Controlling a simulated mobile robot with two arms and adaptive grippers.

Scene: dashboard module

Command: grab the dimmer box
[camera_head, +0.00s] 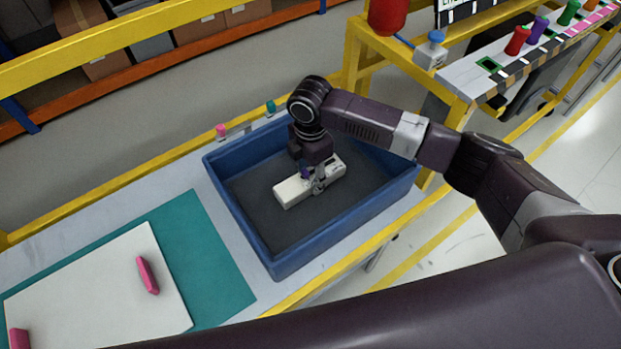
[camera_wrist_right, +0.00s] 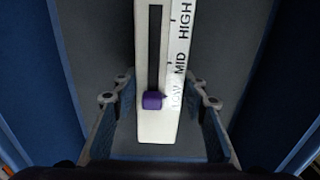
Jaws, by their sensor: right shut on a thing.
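The dimmer box (camera_head: 292,191) is a long white box lying in the blue bin, seen in the head view. In the right wrist view the dimmer box (camera_wrist_right: 150,122) shows a dark slot, LOW, MID and HIGH marks and a purple slider knob (camera_wrist_right: 152,101) by LOW. My right gripper (camera_head: 318,184) is down inside the bin, over the box, and shut on it. In the right wrist view its fingers (camera_wrist_right: 160,95) stand on both sides of the box near the LOW end. Part of the box is hidden behind the gripper. My left gripper is out of view.
The blue bin (camera_head: 236,221) has raised walls around the box. Left of it, a white board (camera_head: 95,290) with pink pieces (camera_head: 148,275) lies on a teal mat (camera_head: 215,255). A second table with colored knobs (camera_head: 518,40) stands at the upper right.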

